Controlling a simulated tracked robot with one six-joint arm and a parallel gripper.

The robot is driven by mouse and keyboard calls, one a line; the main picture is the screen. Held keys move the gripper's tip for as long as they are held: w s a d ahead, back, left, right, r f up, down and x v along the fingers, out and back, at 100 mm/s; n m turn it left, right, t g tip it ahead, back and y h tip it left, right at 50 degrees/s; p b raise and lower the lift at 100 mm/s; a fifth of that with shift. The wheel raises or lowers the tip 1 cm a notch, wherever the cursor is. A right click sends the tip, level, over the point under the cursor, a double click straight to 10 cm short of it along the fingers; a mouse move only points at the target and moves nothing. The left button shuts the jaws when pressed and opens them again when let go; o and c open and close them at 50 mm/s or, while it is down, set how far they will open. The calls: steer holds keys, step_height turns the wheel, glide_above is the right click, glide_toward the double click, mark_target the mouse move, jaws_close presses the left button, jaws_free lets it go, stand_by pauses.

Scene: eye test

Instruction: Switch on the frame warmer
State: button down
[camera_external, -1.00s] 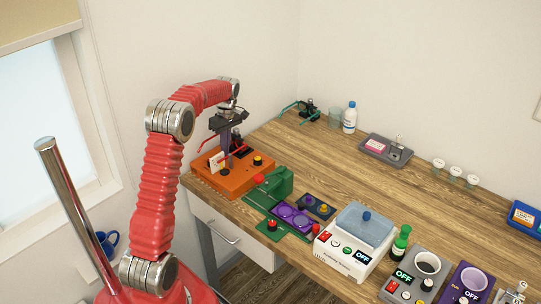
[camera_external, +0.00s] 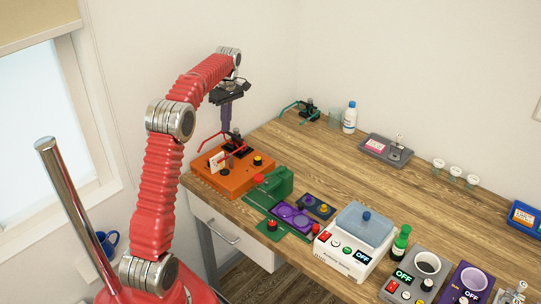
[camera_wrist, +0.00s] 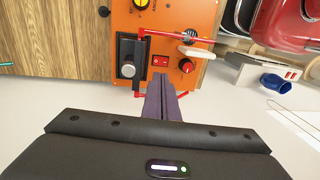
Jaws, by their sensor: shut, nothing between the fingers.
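An orange unit (camera_external: 232,184), also in the wrist view (camera_wrist: 178,18), stands at the table's near left corner. No name is readable on it, so I cannot confirm it is the frame warmer. It has a red rocker switch (camera_wrist: 160,61) whose position I cannot tell, a red knob (camera_wrist: 186,66) and a black part with a grey round top (camera_wrist: 128,70). A red thin-armed frame (camera_wrist: 175,38) lies across it. My gripper (camera_external: 225,128) is shut and empty above the unit. In the wrist view its purple fingertips (camera_wrist: 163,77) appear just below the rocker switch.
A green stand (camera_external: 278,184) and a purple tray (camera_external: 291,217) are right of the unit. A white device with a blue lid (camera_external: 366,232) shows OFF. A grey device (camera_external: 416,272) and a purple device (camera_external: 469,283) also show OFF. The table's middle is clear.

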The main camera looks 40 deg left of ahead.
mark_target(222, 157)
steer(key=r, duration=0.3)
steer(key=shift+w, duration=0.2)
steer(key=shift+s+r, duration=0.15)
steer(key=shift+s, duration=0.6)
steer(key=f, duration=0.4)
steer(key=s+f, duration=0.1)
steer(key=f, duration=0.9)
steer(key=shift+s, duration=0.35)
